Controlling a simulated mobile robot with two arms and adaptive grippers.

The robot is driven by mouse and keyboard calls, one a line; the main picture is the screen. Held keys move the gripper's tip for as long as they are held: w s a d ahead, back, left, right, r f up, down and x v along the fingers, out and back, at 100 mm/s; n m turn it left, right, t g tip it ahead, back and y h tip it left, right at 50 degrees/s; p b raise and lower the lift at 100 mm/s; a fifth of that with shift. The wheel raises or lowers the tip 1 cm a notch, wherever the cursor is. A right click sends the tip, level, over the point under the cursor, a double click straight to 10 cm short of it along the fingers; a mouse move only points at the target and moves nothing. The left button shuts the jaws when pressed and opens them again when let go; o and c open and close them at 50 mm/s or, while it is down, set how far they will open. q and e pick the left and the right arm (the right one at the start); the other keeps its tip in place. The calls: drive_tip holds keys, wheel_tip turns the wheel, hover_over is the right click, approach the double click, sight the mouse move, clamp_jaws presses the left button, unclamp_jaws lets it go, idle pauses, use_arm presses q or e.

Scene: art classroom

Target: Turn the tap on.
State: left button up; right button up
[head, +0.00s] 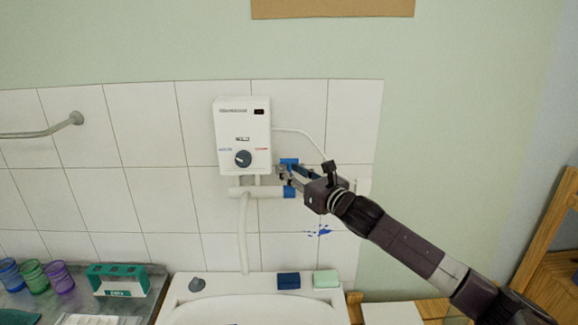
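The tap is on the white horizontal pipe under the water heater. My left gripper is out of view.
The white water heater (242,136) with a dark knob hangs on the tiled wall. Below is a white sink (250,311) with a dark blue block (288,281) and a pale green block (326,279) on its rim. Coloured cups (35,277) stand at the left.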

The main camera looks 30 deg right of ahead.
drive_tip(key=shift+w, duration=0.25)
drive_tip(key=shift+c, duration=0.4)
clamp_jaws()
